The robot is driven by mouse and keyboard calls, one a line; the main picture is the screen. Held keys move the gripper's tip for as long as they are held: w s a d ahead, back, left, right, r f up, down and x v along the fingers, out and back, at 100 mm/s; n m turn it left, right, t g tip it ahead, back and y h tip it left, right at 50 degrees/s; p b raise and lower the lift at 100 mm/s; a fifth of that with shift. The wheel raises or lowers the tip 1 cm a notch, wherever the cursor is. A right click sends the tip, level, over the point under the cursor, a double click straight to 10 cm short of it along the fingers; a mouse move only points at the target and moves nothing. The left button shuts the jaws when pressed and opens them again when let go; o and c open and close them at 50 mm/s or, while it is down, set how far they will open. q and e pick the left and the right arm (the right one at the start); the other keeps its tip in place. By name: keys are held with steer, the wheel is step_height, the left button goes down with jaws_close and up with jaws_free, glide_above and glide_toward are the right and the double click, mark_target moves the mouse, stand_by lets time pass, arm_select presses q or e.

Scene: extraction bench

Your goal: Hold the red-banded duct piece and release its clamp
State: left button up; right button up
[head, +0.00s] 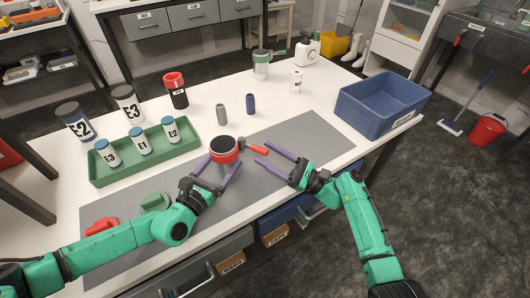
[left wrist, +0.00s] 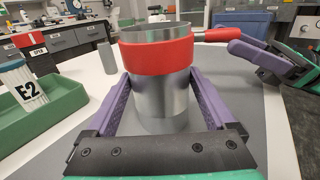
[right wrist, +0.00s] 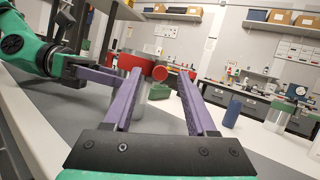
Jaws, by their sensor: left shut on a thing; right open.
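The red-banded duct piece (head: 224,150) stands upright on the grey mat in the head view. It is a metal cylinder with a wide red band, large in the left wrist view (left wrist: 158,75). My left gripper (head: 215,170) is shut on its metal body below the band, one finger on each side. The clamp's red lever (head: 254,148) sticks out to the right from the band; it also shows in the right wrist view (right wrist: 160,73). My right gripper (head: 273,156) is open, its fingers on either side of the lever's end, with a visible gap to it.
A green tray (head: 100,178) with several white-and-blue jars stands at left. A blue bin (head: 350,112) stands at right. A grey cylinder (head: 221,112) and a blue cylinder (head: 250,104) stand behind the duct. Red (head: 102,226) and green pieces (head: 154,202) lie front left.

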steer(key=s+d, duration=0.5)
steer(key=d, duration=0.7)
steer(key=shift+d+f, duration=0.3)
steer(key=shift+d, duration=0.05)
steer(key=shift+a, duration=0.1)
steer(key=c, duration=0.7)
steer(key=shift+a+r+n, duration=0.1)
steer(key=shift+n, duration=0.9)
jaws_close()
steer(key=w+a+r+m+g, duration=0.1)
steer(key=a+m, duration=0.5)
steer(key=m, duration=0.7)
steer(key=w+a+r+m+g+h, duration=0.1)
steer(key=w+a+m+g, duration=0.1)
steer(key=a+m, duration=0.5)
steer(key=shift+w+a+r+m+g, duration=0.3)
steer(key=shift+m+g, duration=0.6)
steer(key=shift+m, duration=2.4)
